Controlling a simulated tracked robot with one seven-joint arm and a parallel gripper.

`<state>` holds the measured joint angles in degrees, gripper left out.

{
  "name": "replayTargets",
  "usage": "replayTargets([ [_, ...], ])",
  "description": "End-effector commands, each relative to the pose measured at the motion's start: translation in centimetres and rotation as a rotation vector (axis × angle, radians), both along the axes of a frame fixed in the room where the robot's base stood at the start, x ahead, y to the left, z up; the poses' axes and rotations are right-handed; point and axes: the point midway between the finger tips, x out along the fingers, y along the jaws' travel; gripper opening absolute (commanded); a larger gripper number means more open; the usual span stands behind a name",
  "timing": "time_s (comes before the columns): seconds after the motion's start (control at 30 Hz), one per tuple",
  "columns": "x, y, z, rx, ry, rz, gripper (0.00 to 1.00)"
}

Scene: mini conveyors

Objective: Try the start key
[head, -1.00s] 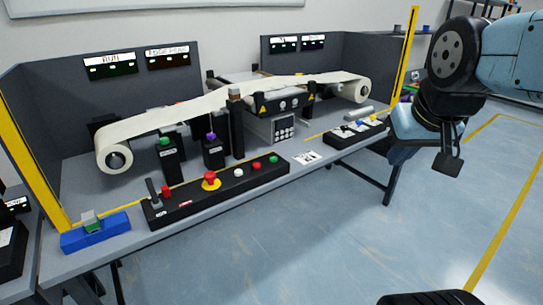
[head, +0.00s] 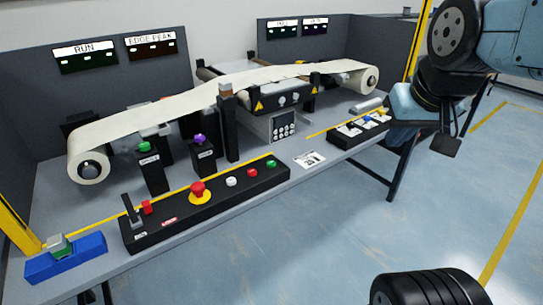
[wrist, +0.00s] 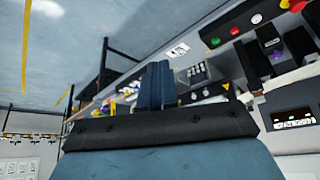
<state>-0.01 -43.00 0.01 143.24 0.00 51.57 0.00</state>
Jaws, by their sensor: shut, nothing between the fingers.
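A black control box (head: 218,203) lies along the front of the bench. On it are a lever (head: 131,210), a small red button (head: 147,207), a red mushroom button on a yellow ring (head: 198,190), a white button (head: 231,181), another red button (head: 252,173) and a green button (head: 271,164). Labels on it are too small to read, so I cannot tell which is the start key. My gripper (head: 446,144) is shut and empty, off to the right of the bench over open floor. Its closed fingers also show in the wrist view (wrist: 157,86).
A white web (head: 215,95) runs between two rolls. Posts with a green knob (head: 144,147) and a purple knob (head: 200,140) stand behind the box. A blue block (head: 66,258) sits at the left. A keypad (head: 284,127) is farther back.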

Motion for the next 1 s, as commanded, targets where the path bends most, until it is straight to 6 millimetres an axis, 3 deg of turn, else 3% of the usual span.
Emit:
replayTargets([
  [0.17, 0.3, -0.1, 0.0, -0.007, -0.002, 0.002, 0.0],
  [0.33, 3.4, -0.9, 0.2, -0.079, -0.034, 0.033, 0.0],
  [0.5, 9.6, -2.0, 0.3, -0.217, -0.109, 0.114, 0.0],
  [0.67, 15.9, -1.6, 0.0, -0.336, -0.191, 0.238, 0.0],
  [0.87, 23.1, 1.0, -1.6, -0.442, -0.289, 0.443, 0.0],
  [1.0, 27.5, 4.1, -3.5, -0.485, -0.353, 0.614, 0.0],
])
